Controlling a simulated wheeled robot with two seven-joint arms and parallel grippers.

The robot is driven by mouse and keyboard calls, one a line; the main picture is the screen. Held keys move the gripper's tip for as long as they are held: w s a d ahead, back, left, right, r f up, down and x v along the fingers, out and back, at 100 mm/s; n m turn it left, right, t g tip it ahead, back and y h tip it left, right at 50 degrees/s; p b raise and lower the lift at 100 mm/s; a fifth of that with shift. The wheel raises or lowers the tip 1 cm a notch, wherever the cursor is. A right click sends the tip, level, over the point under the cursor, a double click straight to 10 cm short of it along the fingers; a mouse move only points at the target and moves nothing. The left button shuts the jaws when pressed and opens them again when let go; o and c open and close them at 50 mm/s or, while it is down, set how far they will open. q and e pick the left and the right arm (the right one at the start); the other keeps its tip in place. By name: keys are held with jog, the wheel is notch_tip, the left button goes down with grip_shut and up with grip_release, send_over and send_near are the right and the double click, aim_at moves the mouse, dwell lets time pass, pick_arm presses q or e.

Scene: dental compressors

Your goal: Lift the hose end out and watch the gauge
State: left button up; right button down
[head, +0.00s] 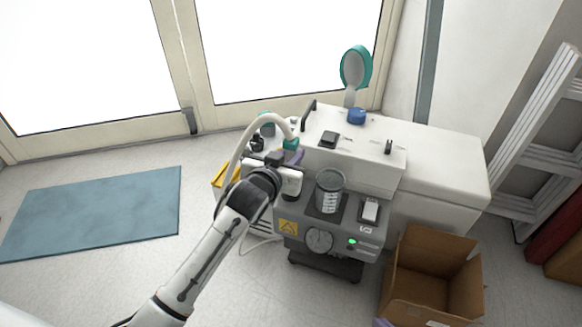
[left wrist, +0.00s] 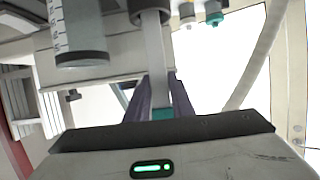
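The white hose (head: 243,150) arches up from the left of the compressor (head: 345,232) and comes down to its teal end (head: 291,143). My left gripper (head: 297,157) reaches in below that teal end. In the left wrist view, its two purple fingers stand close on either side of the hose end's teal cuff (left wrist: 162,113) and appear shut on it. A grey stem runs between the cuff and a dark collar (left wrist: 150,8); whether it sits inside is hidden. The round gauge (head: 319,240) is on the front panel, its reading too small to tell. My right gripper is out of view.
A clear graduated jar (head: 330,192) stands just right of my gripper, beside a white switch (head: 370,210) and a lit green lamp. An open cardboard box (head: 435,280) is at lower right. A blue mat (head: 95,215) lies on open floor at left.

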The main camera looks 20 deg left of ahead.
aim_at(291, 140)
pick_arm(q)
grip_shut()
